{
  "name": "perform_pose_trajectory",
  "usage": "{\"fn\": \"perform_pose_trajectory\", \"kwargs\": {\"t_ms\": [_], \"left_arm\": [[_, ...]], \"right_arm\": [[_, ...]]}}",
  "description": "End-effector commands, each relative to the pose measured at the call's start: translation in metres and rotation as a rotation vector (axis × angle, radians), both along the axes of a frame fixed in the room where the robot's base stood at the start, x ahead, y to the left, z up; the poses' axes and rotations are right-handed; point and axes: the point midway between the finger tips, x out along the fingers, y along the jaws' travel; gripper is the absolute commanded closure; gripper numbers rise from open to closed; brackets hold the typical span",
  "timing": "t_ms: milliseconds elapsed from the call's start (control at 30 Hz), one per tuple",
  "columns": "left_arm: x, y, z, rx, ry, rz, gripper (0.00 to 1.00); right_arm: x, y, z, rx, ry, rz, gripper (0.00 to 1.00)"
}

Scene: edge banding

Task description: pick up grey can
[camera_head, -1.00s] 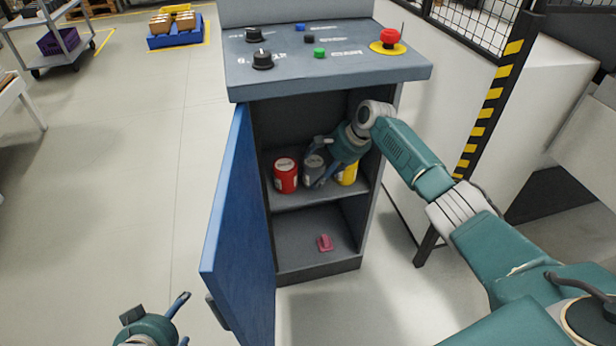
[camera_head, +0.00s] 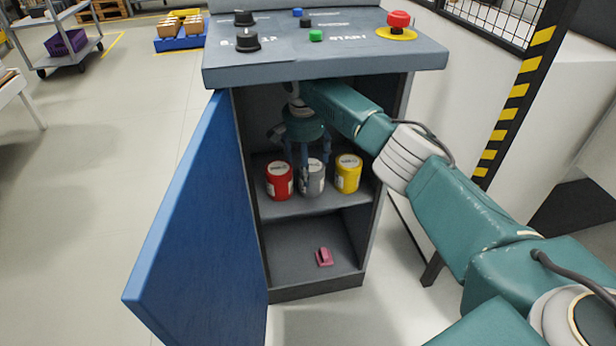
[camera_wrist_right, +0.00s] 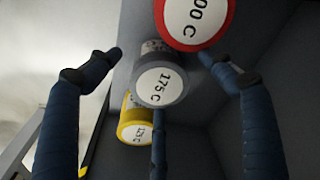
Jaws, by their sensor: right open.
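The grey can (camera_head: 313,182) stands on the cabinet's upper shelf (camera_head: 300,207), between the red can (camera_head: 278,184) and the yellow can (camera_head: 347,176). My right gripper (camera_head: 307,162) is inside the cabinet with its fingers pointing down, just above and around the top of the grey can. It is open, and its fingers partly cover the can. In the right wrist view the grey can (camera_wrist_right: 163,82), marked 175 C, lies between the spread fingers (camera_wrist_right: 160,55). Contact cannot be told. My left gripper is out of view.
The blue cabinet door (camera_head: 190,225) hangs open to the left. A pink object (camera_head: 324,257) lies on the lower compartment floor. The control panel (camera_head: 330,58) overhangs my right arm, and the cabinet's side walls are close.

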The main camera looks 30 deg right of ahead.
Motion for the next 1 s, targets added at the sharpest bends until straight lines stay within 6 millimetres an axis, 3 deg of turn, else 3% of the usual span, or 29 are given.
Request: {"fn": "perform_pose_trajectory", "kwargs": {"t_ms": [333, 700, 1000], "left_arm": [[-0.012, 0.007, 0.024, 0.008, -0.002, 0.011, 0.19], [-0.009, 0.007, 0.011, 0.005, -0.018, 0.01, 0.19], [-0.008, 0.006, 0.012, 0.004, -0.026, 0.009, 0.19]], "right_arm": [[-0.001, -0.004, -0.026, -0.014, 0.016, -0.014, 0.19], [0.003, -0.019, -0.071, -0.013, 0.014, -0.013, 0.19], [0.003, -0.019, -0.073, -0.012, 0.012, -0.012, 0.21]]}}
